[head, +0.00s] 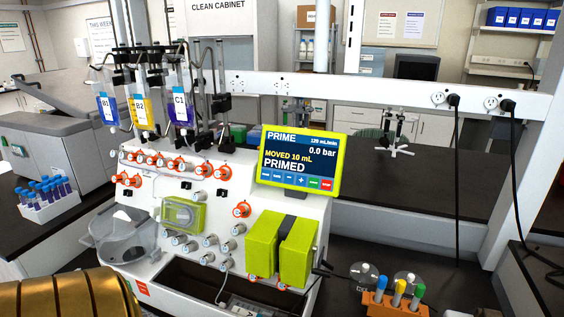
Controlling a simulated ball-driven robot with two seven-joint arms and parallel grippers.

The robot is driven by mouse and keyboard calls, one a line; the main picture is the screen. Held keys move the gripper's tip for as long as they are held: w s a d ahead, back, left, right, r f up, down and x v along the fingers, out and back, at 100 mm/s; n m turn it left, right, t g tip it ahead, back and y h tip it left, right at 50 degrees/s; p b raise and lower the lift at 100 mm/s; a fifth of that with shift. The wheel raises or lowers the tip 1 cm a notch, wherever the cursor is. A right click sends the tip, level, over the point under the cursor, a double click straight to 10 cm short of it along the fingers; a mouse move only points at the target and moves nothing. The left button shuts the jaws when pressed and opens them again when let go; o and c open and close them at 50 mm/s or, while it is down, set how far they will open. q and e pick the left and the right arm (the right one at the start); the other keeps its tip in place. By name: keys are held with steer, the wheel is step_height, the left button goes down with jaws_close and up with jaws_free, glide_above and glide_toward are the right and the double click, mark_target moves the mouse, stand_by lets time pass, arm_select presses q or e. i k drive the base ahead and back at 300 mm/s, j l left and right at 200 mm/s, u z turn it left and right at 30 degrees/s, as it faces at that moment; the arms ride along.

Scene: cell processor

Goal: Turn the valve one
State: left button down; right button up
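The cell processor (312,207) stands on the bench with a white front panel. Several orange valves sit in a row along its upper left, one of them a valve at the row's left end (124,156). I cannot read any valve numbers, so I cannot tell which is valve one. The screen (299,162) reads PRIME, 0.0 bar, MOVED 10 mL, PRIMED. Neither of my grippers shows in the head view.
Bags B1 (108,110), B2 (142,112) and C1 (181,108) hang above the panel. Green-yellow blocks (262,241) protrude from the front. A tube rack (49,207) stands at left, an orange rack (388,304) at lower right. The dark bench behind the processor's right side is largely clear.

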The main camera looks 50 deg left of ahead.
mark_target(114, 153)
steer(key=u, duration=0.45)
steer(key=j+u, duration=0.15)
steer(key=u, duration=0.3)
steer(key=j+u, duration=0.1)
steer(key=u, duration=0.35)
steer(key=j+u, duration=0.15)
steer(key=u, duration=0.3)
